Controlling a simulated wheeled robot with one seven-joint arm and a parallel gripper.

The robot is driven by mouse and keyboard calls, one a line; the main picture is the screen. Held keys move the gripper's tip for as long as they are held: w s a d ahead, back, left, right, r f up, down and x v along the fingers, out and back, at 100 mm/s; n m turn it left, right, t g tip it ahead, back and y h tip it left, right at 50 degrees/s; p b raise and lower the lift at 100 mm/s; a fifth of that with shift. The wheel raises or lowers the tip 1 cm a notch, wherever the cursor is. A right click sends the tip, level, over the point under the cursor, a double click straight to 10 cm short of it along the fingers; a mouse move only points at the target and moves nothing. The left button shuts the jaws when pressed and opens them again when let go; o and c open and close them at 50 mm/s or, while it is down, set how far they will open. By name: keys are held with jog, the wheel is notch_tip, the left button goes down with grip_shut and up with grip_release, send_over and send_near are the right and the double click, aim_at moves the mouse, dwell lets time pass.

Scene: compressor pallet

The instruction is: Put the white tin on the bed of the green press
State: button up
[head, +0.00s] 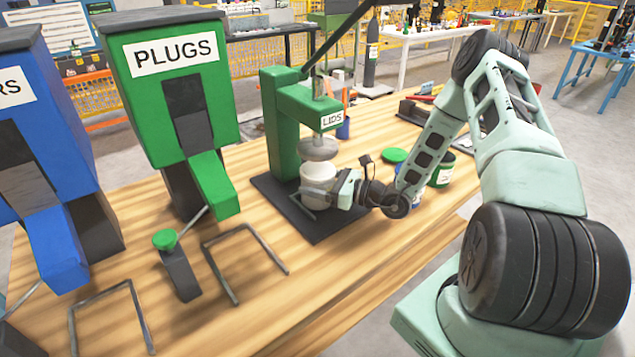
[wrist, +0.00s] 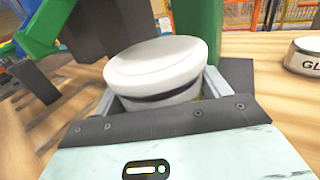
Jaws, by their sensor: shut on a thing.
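The white tin (head: 317,180) is upright at the green press (head: 283,128), below its grey round ram (head: 318,148), with the LIDS label above. My gripper (head: 325,190) is shut on the tin from the right. In the wrist view the tin (wrist: 158,72) fills the space between the two fingers of my gripper (wrist: 160,92), with its pale top facing up. The tin is over the dark base plate (head: 312,228) of the press. I cannot tell whether its underside touches the bed.
A green PLUGS dispenser (head: 175,90) and a blue dispenser (head: 40,150) stand at the left. Metal bar frames (head: 243,262) stand in front of them. A green-labelled tin (head: 443,172) and a green lid (head: 394,155) are right of the press. The front of the wooden bench (head: 300,305) is clear.

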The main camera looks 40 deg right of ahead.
jog(key=shift+f, duration=0.2)
jog(key=o, duration=1)
jog(key=shift+r, duration=0.2)
jog(key=b+v, duration=0.2)
jog(key=v, duration=1)
jog(key=shift+s, duration=0.1)
